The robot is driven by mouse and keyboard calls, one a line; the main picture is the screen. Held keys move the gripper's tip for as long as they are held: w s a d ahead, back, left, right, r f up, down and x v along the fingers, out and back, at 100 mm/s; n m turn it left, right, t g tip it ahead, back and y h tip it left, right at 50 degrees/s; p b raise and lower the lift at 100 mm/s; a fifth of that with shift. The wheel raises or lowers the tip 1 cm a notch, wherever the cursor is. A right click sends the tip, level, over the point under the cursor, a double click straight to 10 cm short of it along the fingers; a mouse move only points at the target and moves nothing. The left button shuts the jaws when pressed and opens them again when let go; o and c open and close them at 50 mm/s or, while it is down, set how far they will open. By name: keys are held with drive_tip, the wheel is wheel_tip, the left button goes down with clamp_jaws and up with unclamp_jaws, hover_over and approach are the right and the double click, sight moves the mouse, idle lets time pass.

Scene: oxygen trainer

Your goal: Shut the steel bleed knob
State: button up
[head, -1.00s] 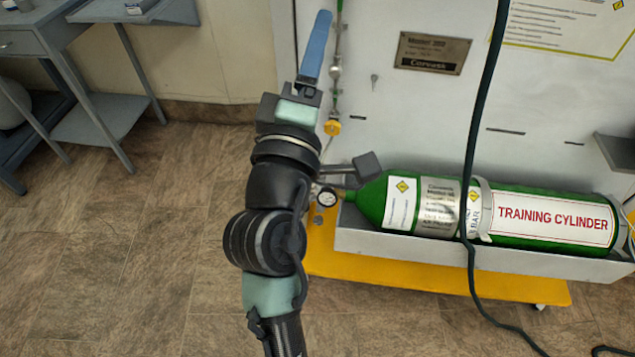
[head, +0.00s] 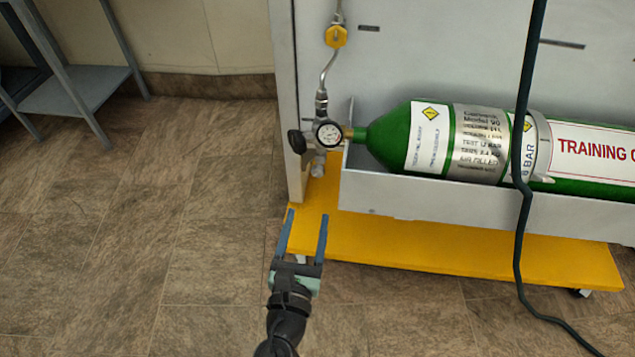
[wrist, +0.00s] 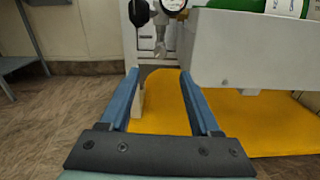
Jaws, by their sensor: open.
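The steel bleed knob (head: 318,166) appears as a small silver part hanging under the regulator, just below the round gauge (head: 328,133). In the wrist view the silver knob (wrist: 160,46) shows upright beyond the fingertips, near the picture's middle top. How far it is turned cannot be told. My gripper (head: 306,216) is open and empty, with its two blue fingers pointing at the trainer, below and in front of the knob and apart from it. In the wrist view my gripper (wrist: 160,73) has a clear gap between its fingers.
A black knob (head: 297,141) sits left of the gauge. The green cylinder (head: 390,139) lies in a grey trough (head: 420,204) to the right. A yellow base (head: 450,250) juts out below. A dark hose (head: 523,230) hangs at right.

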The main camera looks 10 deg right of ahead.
sight(317, 174)
drive_tip(key=b+x, duration=0.3)
drive_tip(key=x, duration=1)
drive_tip(key=shift+s, duration=0.1)
clamp_jaws()
